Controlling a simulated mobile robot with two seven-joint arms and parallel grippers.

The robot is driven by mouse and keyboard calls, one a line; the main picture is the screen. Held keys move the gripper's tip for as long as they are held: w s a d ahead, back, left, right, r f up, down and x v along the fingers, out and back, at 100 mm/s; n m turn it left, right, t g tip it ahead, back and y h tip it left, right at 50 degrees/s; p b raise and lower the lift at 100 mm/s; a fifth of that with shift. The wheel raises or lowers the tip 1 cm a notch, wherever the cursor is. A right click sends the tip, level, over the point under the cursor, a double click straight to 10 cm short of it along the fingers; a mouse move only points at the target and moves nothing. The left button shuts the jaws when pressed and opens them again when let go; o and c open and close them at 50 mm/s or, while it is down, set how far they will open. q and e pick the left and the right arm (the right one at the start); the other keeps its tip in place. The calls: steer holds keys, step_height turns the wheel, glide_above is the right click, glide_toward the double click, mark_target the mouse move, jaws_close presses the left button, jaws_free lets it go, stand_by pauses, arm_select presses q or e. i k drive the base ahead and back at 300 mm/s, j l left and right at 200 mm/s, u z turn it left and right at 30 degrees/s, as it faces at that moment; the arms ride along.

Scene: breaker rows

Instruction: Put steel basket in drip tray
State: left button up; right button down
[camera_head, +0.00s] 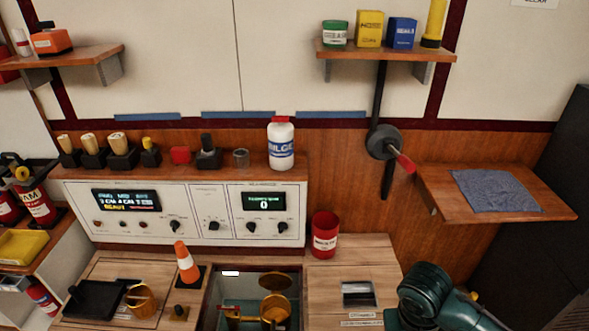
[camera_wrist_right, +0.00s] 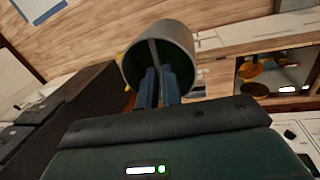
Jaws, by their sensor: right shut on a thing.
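The steel basket (camera_wrist_right: 160,58), a grey open cylinder with a dark inside, shows at the top middle of the right wrist view. My right gripper (camera_wrist_right: 157,86) is shut on its near wall with blue fingers. In the head view only the green right arm shows at the bottom right; the basket is not visible there. A flat black tray (camera_head: 93,302), which looks like the drip tray, lies on the counter at the lower left of the head view, apart from the basket. A gold cup (camera_head: 140,300) stands at its right. My left gripper is not in view.
A recessed basin (camera_head: 240,315) with gold vessels (camera_head: 274,308) lies in the middle of the counter. An orange cone (camera_head: 186,262) stands between tray and basin. A red can (camera_head: 325,235) stands behind on the right. The control panel (camera_head: 187,212) borders the counter.

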mark_target(97, 301)
steer(key=i+j, duration=0.1)
steer(key=j, duration=3.4)
steer(key=i+j, duration=0.15)
steer(key=j, duration=1.65)
